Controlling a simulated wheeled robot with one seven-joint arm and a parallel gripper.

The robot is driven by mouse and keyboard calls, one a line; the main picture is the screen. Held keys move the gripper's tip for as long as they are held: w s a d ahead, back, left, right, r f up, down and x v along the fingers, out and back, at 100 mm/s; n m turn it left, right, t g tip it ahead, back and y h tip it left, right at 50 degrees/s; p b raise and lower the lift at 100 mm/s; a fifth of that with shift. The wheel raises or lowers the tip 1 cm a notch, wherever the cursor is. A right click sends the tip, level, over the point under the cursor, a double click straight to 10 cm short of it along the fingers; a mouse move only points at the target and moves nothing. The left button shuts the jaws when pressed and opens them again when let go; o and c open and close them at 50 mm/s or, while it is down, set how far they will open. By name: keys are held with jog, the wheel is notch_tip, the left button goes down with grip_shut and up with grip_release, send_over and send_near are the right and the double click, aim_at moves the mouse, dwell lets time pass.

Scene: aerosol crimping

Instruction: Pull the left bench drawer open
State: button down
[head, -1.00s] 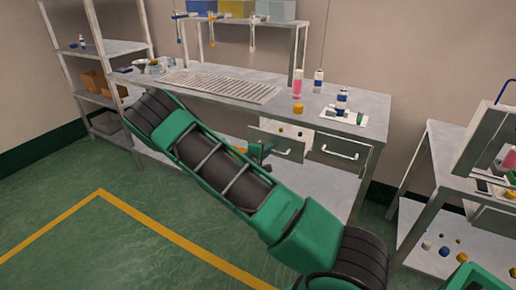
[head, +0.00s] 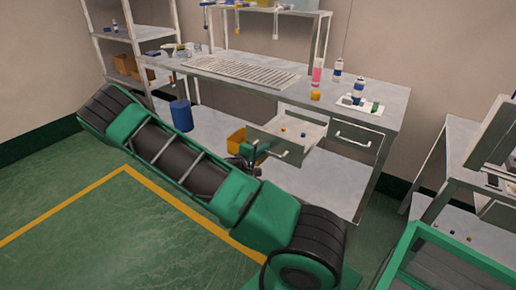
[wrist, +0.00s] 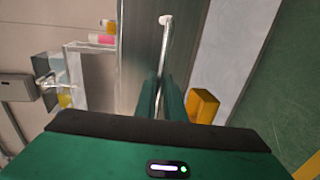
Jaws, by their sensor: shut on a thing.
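The left bench drawer (head: 292,128) is pulled well out from under the bench top, and a few small pieces lie inside it. In the wrist view its grey front panel (wrist: 136,45) fills the upper middle. The drawer's bar handle (wrist: 164,45) runs down between the green fingers of my gripper (wrist: 162,98). My gripper is shut on this handle. In the head view my gripper (head: 252,153) is at the left end of the drawer front, and my arm reaches up to it from the floor side.
The right drawer (head: 357,138) is shut. The bench top (head: 225,75) holds a slotted grille, a pink bottle (head: 317,73), an orange jar and a small white tray. A yellow bin (head: 236,141) and a blue drum (head: 181,115) stand on the lower shelf. Green floor lies open in front.

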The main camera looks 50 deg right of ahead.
jog(key=shift+s+a+f, duration=0.1)
jog(key=shift+s, duration=0.25)
jog(key=c, duration=2.2)
grip_release()
jog(key=shift+o, duration=0.2)
jog(key=shift+w+a, duration=0.1)
jog(key=v, duration=1)
jog(key=shift+a, duration=0.3)
